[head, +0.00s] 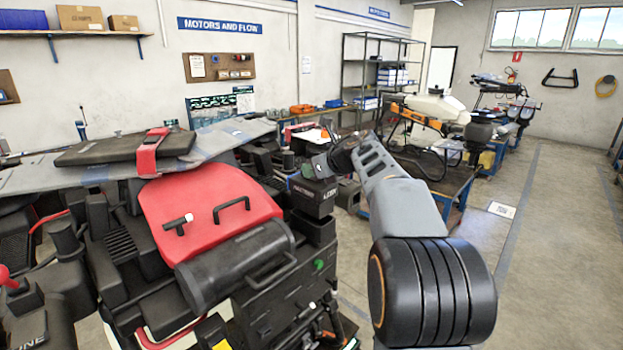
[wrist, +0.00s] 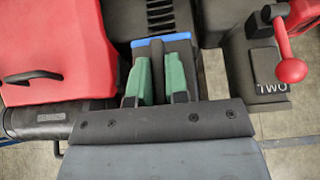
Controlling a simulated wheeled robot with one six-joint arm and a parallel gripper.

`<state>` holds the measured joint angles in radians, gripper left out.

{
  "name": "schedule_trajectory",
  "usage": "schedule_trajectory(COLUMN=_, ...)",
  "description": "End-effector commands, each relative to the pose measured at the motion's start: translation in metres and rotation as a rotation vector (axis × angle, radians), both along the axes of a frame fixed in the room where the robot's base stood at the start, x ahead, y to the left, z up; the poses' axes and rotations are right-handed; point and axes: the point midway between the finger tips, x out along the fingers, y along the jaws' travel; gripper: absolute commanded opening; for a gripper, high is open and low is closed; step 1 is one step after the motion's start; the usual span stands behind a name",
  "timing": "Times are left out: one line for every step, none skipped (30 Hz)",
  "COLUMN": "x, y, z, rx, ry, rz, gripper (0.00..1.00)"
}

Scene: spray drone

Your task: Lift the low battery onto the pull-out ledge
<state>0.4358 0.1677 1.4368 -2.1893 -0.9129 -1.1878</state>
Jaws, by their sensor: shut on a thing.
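My gripper (head: 320,168) is at the end of my grey arm, low over a black box-shaped battery (head: 314,200) with pale lettering, beside the red-topped machine. In the wrist view, the green-padded fingers of my gripper (wrist: 160,82) are shut on a dark upright piece, seemingly the battery's handle. The battery's grey top with a blue edge (wrist: 160,41) shows just beyond the fingers. The rest of the battery is hidden under the gripper. I cannot tell whether it is lifted or resting. I cannot pick out the pull-out ledge for certain.
A red cover (head: 205,205) with black handles and a dark cylinder (head: 235,268) lie left of the gripper. A grey slab (head: 215,140) carries a strapped black pack. Floor is clear at right.

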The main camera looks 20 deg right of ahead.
Motion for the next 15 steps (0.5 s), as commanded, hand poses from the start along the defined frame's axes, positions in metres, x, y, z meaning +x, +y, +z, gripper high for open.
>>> schedule_trajectory(x=-0.004, y=-0.002, z=0.003, rx=-0.001, ry=-0.007, rz=-0.003, gripper=0.00)
schedule_trajectory(x=-0.008, y=-0.004, z=0.002, rx=-0.001, ry=-0.006, rz=-0.004, gripper=0.00)
schedule_trajectory(x=-0.012, y=-0.006, z=0.002, rx=-0.002, ry=-0.007, rz=-0.004, gripper=0.00)
schedule_trajectory(x=-0.016, y=-0.007, z=0.002, rx=-0.002, ry=-0.007, rz=-0.003, gripper=0.00)
schedule_trajectory(x=-0.020, y=-0.009, z=0.001, rx=-0.002, ry=-0.007, rz=-0.003, gripper=0.00)
schedule_trajectory(x=-0.025, y=-0.011, z=0.001, rx=-0.002, ry=-0.007, rz=-0.004, gripper=0.00)
schedule_trajectory(x=-0.029, y=-0.012, z=0.001, rx=-0.002, ry=-0.009, rz=-0.004, gripper=0.00)
schedule_trajectory(x=-0.034, y=-0.015, z=0.001, rx=-0.002, ry=-0.009, rz=-0.004, gripper=0.00)
schedule_trajectory(x=-0.041, y=-0.018, z=0.001, rx=-0.003, ry=-0.008, rz=-0.006, gripper=0.00)
schedule_trajectory(x=-0.046, y=-0.020, z=0.001, rx=-0.002, ry=-0.007, rz=-0.005, gripper=0.00)
schedule_trajectory(x=-0.053, y=-0.022, z=0.000, rx=-0.002, ry=-0.007, rz=-0.005, gripper=0.00)
schedule_trajectory(x=-0.061, y=-0.025, z=0.000, rx=-0.004, ry=-0.008, rz=-0.006, gripper=0.00)
schedule_trajectory(x=-0.068, y=-0.029, z=0.000, rx=-0.003, ry=-0.008, rz=-0.007, gripper=0.00)
schedule_trajectory(x=-0.074, y=-0.031, z=0.000, rx=-0.003, ry=-0.008, rz=-0.007, gripper=0.00)
schedule_trajectory(x=-0.083, y=-0.035, z=0.000, rx=-0.003, ry=-0.008, rz=-0.007, gripper=0.00)
